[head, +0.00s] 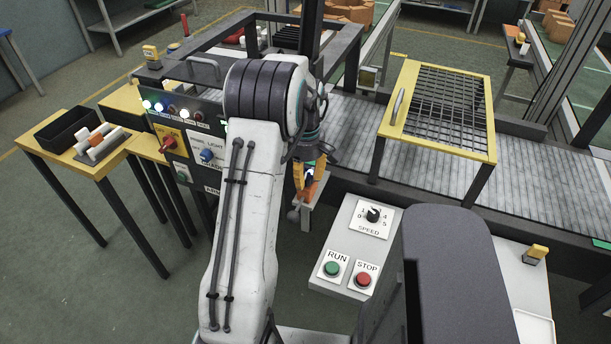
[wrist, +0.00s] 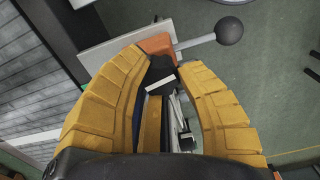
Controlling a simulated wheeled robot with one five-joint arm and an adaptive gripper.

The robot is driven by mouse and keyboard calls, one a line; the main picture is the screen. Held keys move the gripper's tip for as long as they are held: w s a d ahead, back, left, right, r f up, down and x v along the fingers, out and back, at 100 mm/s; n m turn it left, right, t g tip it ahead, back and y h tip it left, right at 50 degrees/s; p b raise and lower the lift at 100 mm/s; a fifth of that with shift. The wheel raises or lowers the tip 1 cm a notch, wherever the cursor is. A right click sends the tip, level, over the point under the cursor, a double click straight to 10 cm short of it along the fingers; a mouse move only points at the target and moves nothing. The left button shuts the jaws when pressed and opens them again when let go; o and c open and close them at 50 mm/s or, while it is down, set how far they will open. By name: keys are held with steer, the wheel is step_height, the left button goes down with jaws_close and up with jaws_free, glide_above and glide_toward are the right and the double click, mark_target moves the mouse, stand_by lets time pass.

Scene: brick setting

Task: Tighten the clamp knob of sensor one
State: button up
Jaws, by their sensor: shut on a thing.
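My gripper (wrist: 164,68) has its yellow fingers closed around a small dark piece (wrist: 160,74) with a white stripe, which looks like the clamp knob. The fingers partly hide it, and no label for sensor one is readable. Just beyond the fingertips is an orange block (wrist: 157,44) on a pale plate (wrist: 110,45). A metal rod with a dark ball end (wrist: 229,30) sticks out to the right of the block. In the head view my gripper (head: 306,176) is low beside the conveyor's near edge, partly behind my arm.
The conveyor (head: 350,130) runs behind, with a yellow-framed mesh guard (head: 398,135) over it. A panel with RUN and STOP buttons (head: 350,268) is close at the right of my gripper. A control box with lamps and a red switch (head: 172,140) stands left of my arm.

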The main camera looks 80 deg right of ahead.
steer(key=shift+a+f, duration=0.1)
stand_by(0.3)
steer(key=o, duration=1.2)
